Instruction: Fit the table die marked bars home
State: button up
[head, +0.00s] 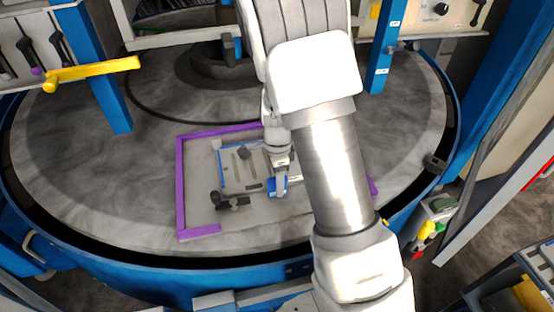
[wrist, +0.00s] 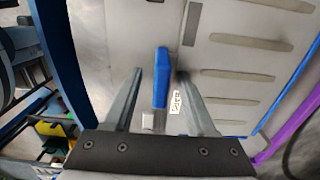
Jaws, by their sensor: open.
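The die is a light grey plate (head: 231,178) with dark bar-shaped marks, lying inside a purple frame on the round table. In the wrist view its face (wrist: 222,85) shows several long grey bars. A blue upright handle (wrist: 161,85) stands at its edge beside a small white label (wrist: 175,102), whose lettering is too small to read surely. My gripper (wrist: 161,72) is open, with one finger on each side of the handle and gaps between. In the head view my gripper (head: 280,180) is over the plate's right side; my arm hides what lies to the right.
The purple frame (head: 181,185) surrounds the work area on the grey round table (head: 70,165). A dark clamp-like fitting (head: 231,202) sits in front of the plate. A yellow bar (head: 92,72) and blue posts (head: 97,65) stand at the left. The table's left side is clear.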

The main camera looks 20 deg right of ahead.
notch_tip(320, 180, up, 17)
dwell(0.4)
jog(key=s+r+n+t, duration=0.2)
jog(key=s+r+n, duration=0.2)
jog(key=s+n, duration=0.5)
jog(key=s+r+n+t, duration=0.3)
jog(key=s+r+n, duration=0.2)
jog(key=s+n, duration=0.4)
jog(key=shift+s+t+b, duration=0.3)
jog(key=shift+s+b, duration=0.05)
jog(key=shift+s, duration=0.85)
